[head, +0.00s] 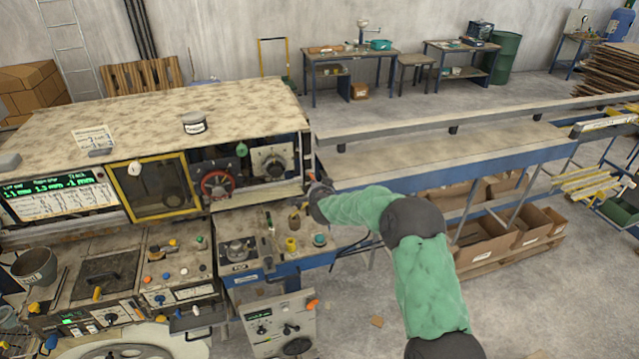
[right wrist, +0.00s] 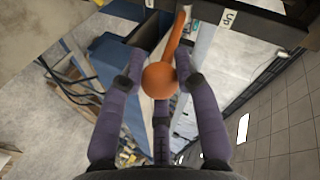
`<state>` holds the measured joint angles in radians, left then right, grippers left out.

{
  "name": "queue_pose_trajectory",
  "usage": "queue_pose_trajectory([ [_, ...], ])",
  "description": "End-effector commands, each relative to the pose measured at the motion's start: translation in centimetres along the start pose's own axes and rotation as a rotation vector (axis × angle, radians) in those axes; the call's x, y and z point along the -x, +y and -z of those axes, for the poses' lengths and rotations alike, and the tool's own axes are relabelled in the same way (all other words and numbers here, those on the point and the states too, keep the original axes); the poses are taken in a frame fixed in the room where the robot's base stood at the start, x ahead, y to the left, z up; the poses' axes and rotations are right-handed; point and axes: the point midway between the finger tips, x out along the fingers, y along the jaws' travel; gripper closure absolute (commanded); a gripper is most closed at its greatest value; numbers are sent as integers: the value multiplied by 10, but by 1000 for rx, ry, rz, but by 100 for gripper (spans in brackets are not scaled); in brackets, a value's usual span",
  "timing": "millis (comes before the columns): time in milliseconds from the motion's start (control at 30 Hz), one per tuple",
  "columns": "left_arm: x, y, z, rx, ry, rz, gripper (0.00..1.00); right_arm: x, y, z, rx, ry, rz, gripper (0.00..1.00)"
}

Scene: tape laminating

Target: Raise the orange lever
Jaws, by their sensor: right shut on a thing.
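The orange lever (right wrist: 160,79) shows in the right wrist view as an orange rod ending in a round ball knob. The rod runs from the knob up toward the top edge of the picture. My right gripper (right wrist: 155,75) has its dark purple fingers on both sides of the knob and is shut on it. In the head view my right gripper (head: 312,200) is at the right end of the machine, beside its front corner, and the wrist mostly hides the lever. My left gripper is not in view.
A dark bar with an "Up" label (right wrist: 229,19) is close to the lever. The machine cabinet (head: 150,120) stands left of my right arm, with a control bench (head: 245,265) below. A long conveyor table (head: 440,160) extends right.

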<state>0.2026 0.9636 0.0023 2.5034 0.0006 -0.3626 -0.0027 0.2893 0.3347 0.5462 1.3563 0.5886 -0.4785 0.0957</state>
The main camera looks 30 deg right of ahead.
Motion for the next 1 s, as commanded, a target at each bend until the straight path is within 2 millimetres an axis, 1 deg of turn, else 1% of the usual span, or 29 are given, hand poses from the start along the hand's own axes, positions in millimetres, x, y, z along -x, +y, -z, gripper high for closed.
queue_pose_trajectory([
  [33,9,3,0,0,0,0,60,3,-14,10,0,10,13,100],
  [500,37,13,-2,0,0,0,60,4,-46,32,0,13,17,100],
  [700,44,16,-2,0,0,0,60,1,-54,37,-1,12,15,100],
  [1000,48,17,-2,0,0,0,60,-1,-58,39,0,11,14,100],
])
